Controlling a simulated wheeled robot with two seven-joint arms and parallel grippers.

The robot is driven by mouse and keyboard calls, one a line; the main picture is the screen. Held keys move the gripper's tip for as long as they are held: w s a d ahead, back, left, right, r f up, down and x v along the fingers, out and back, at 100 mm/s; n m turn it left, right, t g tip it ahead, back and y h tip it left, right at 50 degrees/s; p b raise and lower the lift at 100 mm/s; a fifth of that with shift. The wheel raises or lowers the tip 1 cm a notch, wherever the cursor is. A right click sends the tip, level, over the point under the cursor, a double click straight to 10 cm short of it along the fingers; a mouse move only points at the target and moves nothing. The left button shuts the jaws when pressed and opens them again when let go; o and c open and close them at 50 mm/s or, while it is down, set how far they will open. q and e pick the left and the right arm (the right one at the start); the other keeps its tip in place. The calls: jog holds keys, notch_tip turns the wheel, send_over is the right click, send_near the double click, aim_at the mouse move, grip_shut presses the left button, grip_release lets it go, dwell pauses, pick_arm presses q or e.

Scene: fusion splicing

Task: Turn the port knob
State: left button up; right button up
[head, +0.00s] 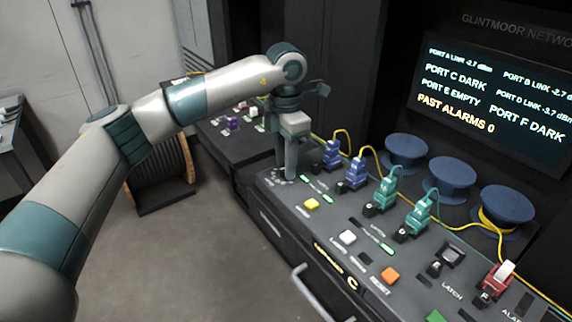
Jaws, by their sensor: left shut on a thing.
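My left gripper (284,176) points straight down onto the left end of the console top (325,222). Its fingers are shut on the port knob, which they almost wholly hide. Dial marks show on the panel around the fingertips. A lit letter C display (351,283) is on the console's front edge. The screen (490,100) at the right reads Port C dark, Port E empty, Port F dark, past alarms 0, with links on A, B and D. My right gripper is out of view.
Blue connectors (355,172) and green connectors (384,192) with yellow and green cables stand right of my gripper. Yellow (311,204), white (348,237) and orange (390,276) buttons lie along the front. Blue spools (451,174) stand behind.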

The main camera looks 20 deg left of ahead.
pick_arm(q)
jog(key=shift+r, duration=0.1)
jog(key=o, duration=1.1)
jog(key=shift+r, duration=0.35)
notch_tip(320, 180, up, 17)
jog(key=shift+f+b, duration=0.2)
jog(key=shift+b, duration=0.65)
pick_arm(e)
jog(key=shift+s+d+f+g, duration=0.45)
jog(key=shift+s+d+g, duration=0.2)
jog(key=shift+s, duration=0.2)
